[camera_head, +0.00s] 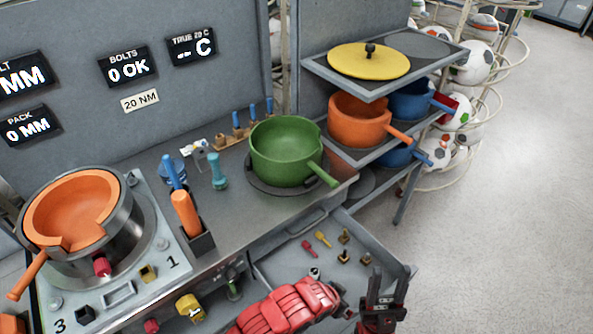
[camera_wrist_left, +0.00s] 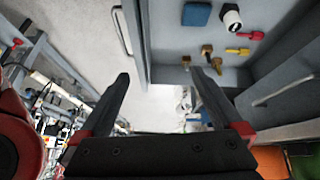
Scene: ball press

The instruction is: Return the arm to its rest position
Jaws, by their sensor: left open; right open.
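My left gripper (camera_head: 380,290) is at the bottom of the head view, by the right end of the open drawer. In the left wrist view its two black fingers (camera_wrist_left: 160,76) are spread apart with nothing between them. A red link of my arm (camera_head: 290,305) crosses the front of the drawer. My right gripper is not in the head view.
The open drawer (camera_head: 285,262) holds brass pieces (camera_head: 343,237) and small red and yellow pieces. A green pot (camera_head: 285,150) stands on the counter and an orange pot (camera_head: 75,210) on the left unit. Shelves with pans stand behind; floor (camera_head: 490,230) is clear at right.

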